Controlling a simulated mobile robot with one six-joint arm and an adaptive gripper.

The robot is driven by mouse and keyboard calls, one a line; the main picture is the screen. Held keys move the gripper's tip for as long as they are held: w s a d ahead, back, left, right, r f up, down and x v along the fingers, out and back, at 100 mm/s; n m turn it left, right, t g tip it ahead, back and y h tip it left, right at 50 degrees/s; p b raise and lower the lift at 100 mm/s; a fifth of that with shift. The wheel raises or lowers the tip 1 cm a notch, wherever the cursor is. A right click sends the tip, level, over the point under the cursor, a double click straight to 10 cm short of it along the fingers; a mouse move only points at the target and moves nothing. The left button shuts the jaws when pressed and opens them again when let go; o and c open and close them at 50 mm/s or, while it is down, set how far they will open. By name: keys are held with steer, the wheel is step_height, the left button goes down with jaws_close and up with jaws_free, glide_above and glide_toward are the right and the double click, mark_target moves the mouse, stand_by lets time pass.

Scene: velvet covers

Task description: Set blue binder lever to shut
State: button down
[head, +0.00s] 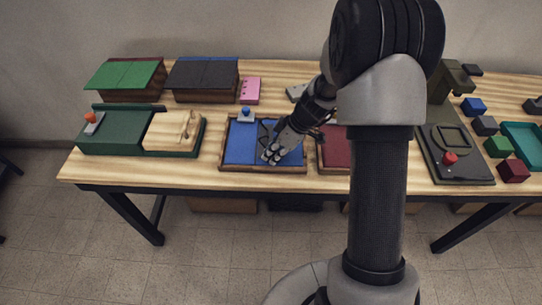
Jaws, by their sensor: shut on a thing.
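The blue binder (239,148) lies on the wooden table, its blue panels set in a wood-edged frame. Its lever, with a blue ball knob (246,112) on a pale grey base, stands at the back left of the binder. My gripper (268,157) reaches down from the upper right over the binder's right part, to the right of the knob and in front of it. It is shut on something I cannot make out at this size. The gripper is apart from the blue knob in the picture. My arm hides part of the binder's right half.
A green case with an orange-knobbed lever (92,120) is at the left. A dark red panel (334,147) adjoins on the right, partly behind my arm. Roofed boxes (203,78) and a pink block (250,90) stand behind. Several coloured blocks are at the far right.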

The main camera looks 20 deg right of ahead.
stand_by(0.4)
steer(key=c, duration=1.5)
jaws_free()
steer(key=shift+c, duration=0.2)
steer(key=v, duration=1.2)
steer(key=shift+d, duration=0.15)
